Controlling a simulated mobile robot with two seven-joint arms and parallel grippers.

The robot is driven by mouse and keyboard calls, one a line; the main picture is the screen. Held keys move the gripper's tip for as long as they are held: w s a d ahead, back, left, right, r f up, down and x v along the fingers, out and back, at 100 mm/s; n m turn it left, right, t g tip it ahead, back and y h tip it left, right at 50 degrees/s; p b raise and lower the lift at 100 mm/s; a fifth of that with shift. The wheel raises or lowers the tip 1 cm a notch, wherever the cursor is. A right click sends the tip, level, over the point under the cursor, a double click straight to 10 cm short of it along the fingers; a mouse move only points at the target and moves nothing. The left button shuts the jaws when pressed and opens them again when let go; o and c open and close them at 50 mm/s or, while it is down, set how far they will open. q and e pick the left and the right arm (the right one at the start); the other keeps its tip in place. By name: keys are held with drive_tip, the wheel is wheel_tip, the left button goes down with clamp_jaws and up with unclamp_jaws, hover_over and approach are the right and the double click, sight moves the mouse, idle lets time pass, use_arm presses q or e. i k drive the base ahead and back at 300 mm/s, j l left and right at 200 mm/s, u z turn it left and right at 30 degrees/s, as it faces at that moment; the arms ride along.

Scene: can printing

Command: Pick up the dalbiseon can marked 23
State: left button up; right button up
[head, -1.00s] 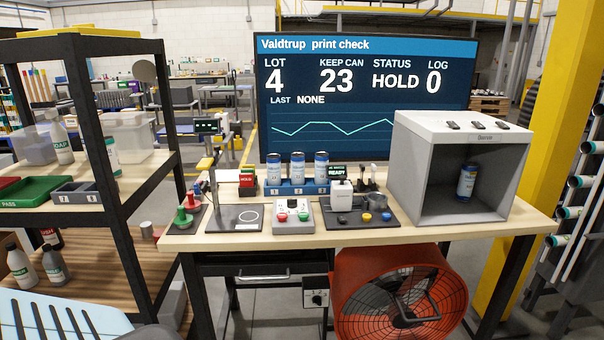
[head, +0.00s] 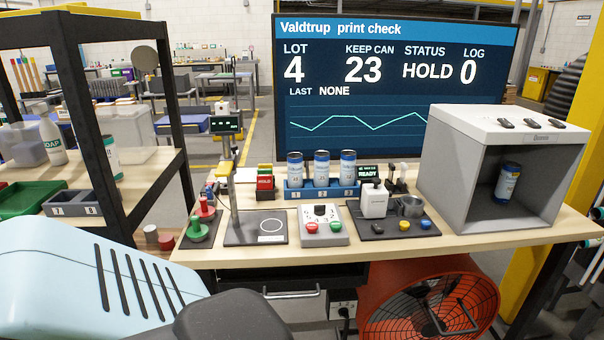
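Several similar white-and-blue cans are in the head view. Three stand upright in a blue rack at the back of the bench: a left can (head: 295,170), a middle can (head: 321,169) and a right can (head: 347,169). The blue rack (head: 309,194) has numbered slots. One more can (head: 506,183) stands inside the grey open-fronted box (head: 455,210) at the right. The can markings are too small to read, so I cannot tell which is 23. Neither of my grippers is in view; only a pale blue part of my own body shows at lower left.
A screen (head: 390,75) behind the bench reads "KEEP CAN 23" and "HOLD". In front of the rack are a button box (head: 324,232), a stand with a circle-marked plate (head: 256,234) and a white device (head: 373,200). A dark-framed shelf (head: 85,195) stands left; an orange fan (head: 425,300) is below.

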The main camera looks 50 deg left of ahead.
sight(294, 160)
drive_tip(key=j+z, duration=0.1)
drive_tip(key=j, duration=0.8)
drive_tip(key=k+j+z, duration=0.1)
drive_tip(key=j, duration=0.8)
